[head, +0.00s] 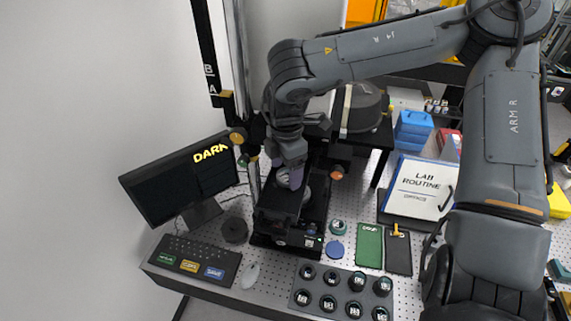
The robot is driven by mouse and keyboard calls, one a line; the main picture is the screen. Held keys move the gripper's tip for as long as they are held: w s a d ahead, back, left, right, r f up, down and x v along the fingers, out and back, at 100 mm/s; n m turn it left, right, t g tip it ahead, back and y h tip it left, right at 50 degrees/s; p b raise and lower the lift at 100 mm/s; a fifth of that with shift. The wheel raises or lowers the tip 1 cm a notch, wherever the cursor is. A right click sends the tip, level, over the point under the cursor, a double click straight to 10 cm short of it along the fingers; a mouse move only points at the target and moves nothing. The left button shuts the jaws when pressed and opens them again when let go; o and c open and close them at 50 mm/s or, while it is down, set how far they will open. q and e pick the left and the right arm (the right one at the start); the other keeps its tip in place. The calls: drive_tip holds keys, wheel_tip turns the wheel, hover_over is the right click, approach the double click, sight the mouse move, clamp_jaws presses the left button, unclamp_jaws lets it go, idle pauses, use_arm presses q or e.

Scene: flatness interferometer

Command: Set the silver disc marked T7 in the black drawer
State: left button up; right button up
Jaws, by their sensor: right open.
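My right arm reaches in from the upper right, and its gripper (289,180) points down over the black instrument in the middle of the bench. The gripper is open. A small silver round thing (283,178) shows at the fingertips, partly hidden by them; it may be the T7 disc, but I can read no mark on it. The black drawer (278,200) appears as a dark flat tray at the front of the instrument, right below the gripper. I cannot tell whether the silver thing touches it. My left gripper is not in view.
A rack (343,289) of several dark round pieces lies at the front. A monitor (180,178) reading DARK and a keyboard (196,262) stand left. A green mat (369,246), a black mat (398,254) and a LAB ROUTINE binder (420,188) lie right.

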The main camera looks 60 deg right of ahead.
sight(287, 175)
drive_tip(key=shift+s+a+f+p, duration=0.1)
drive_tip(key=shift+s+f+p, duration=0.2)
drive_tip(key=shift+s, duration=0.1)
drive_tip(key=shift+a+r+p, duration=0.1)
drive_tip(key=shift+r+p, duration=0.3)
wheel_tip(287, 175, up, 2)
drive_tip(key=shift+a+r+b, duration=0.1)
drive_tip(key=shift+r+b, duration=0.15)
drive_tip(key=shift+b, duration=0.5)
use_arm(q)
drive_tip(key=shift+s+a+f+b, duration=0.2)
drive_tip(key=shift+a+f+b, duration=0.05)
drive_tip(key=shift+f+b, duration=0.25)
use_arm(e)
wheel_tip(287, 175, up, 10)
drive_tip(key=shift+f, duration=0.2)
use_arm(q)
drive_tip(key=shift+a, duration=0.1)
